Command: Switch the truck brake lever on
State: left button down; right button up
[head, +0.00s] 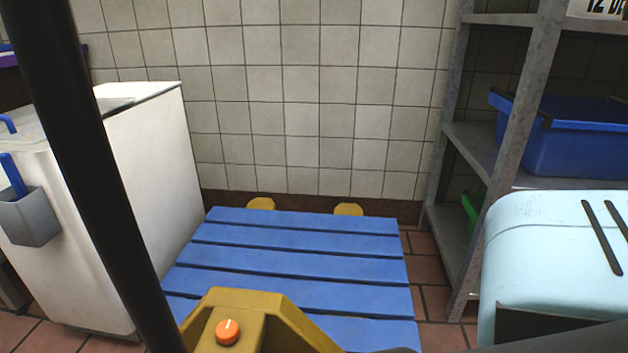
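The yellow truck body (255,303) is at the bottom centre of the head view, cut off by the lower edge. An orange round knob with a white mark (228,332) sits on its top and may be the brake lever; I cannot tell its setting for sure. A blue slatted pallet (290,262) lies beyond the truck body, with two yellow tips (260,203) showing at its far end. Neither of my grippers is in view.
A thick black pole (85,150) crosses the left side, close to the camera. A white chest cabinet (150,190) stands left of the pallet. A metal shelf (500,150) with a blue crate (575,140) and a pale blue toaster-like object (540,245) are right. A tiled wall closes the back.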

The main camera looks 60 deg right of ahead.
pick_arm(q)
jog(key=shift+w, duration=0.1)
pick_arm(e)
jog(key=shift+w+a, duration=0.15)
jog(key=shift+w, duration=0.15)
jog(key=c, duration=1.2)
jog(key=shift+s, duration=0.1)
